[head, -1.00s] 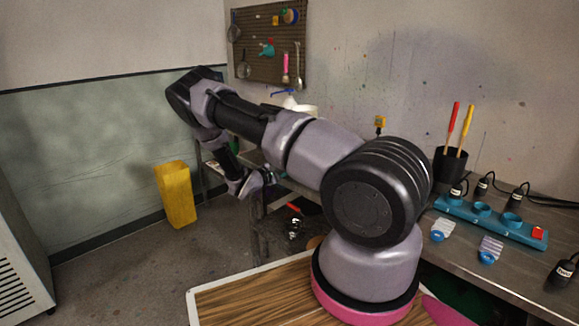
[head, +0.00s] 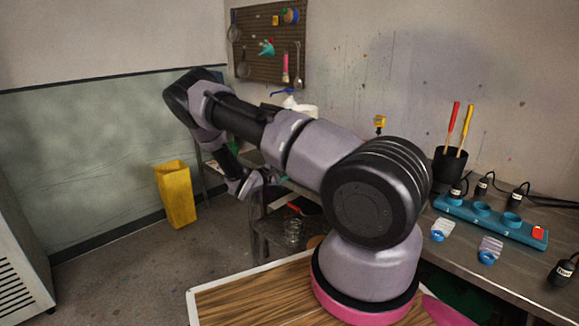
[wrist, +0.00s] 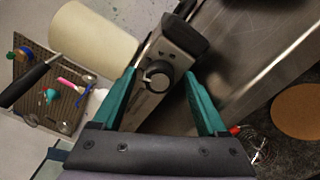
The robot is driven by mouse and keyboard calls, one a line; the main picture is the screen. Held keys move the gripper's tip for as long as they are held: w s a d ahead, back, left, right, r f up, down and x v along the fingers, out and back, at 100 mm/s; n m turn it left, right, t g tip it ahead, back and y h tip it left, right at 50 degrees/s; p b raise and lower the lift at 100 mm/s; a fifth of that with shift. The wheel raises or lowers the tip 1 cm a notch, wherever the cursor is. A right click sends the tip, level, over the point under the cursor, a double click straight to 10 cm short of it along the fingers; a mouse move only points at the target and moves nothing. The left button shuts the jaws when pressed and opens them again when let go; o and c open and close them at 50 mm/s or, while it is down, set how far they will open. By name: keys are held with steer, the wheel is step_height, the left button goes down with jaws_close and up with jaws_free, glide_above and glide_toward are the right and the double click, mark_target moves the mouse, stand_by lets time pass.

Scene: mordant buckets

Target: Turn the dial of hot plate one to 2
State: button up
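In the wrist view, a grey hot plate shows its front panel (wrist: 150,105) with a round dark dial (wrist: 157,76) on it. A light pointer line shows on the dial, but its numbers are too small to read. My gripper (wrist: 161,76) is open, with one teal finger on each side of the dial. I cannot tell whether the fingertips touch the dial or panel. In the head view, my gripper (head: 248,186) is small and partly seen beside the bench. The hot plate is not clearly visible there, and which plate this is cannot be read.
A cream pot (wrist: 95,40) with a black handle (wrist: 30,82) stands beside the panel. A round cork mat (wrist: 300,110) lies at the right. In the head view, a yellow bin (head: 176,196) stands on the floor and a blue power strip (head: 490,220) lies on the bench.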

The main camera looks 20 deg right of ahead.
steer(key=shift+a, duration=0.1)
steer(key=v, duration=1)
steer(key=shift+a, duration=0.25)
steer(key=shift+s, duration=0.1)
steer(key=s+d+r+m+g+y, duration=0.1)
steer(key=s+r+m+g+y, duration=0.4)
steer(key=r, duration=0.4)
steer(key=s+r+m+g+y, duration=0.3)
steer(key=s+r+m+y, duration=0.15)
steer(key=s+r, duration=0.4)
steer(key=s+a+r+m+t+y, duration=0.2)
steer(key=s+a+r+t+y, duration=0.2)
steer(key=s+r, duration=0.5)
steer(key=s+a+r+m+t+y, duration=0.2)
steer(key=s+a+r+t+y, duration=0.3)
steer(key=s+r, duration=0.5)
step_height(320, 180, up, 4)
steer(key=shift+f, duration=0.15)
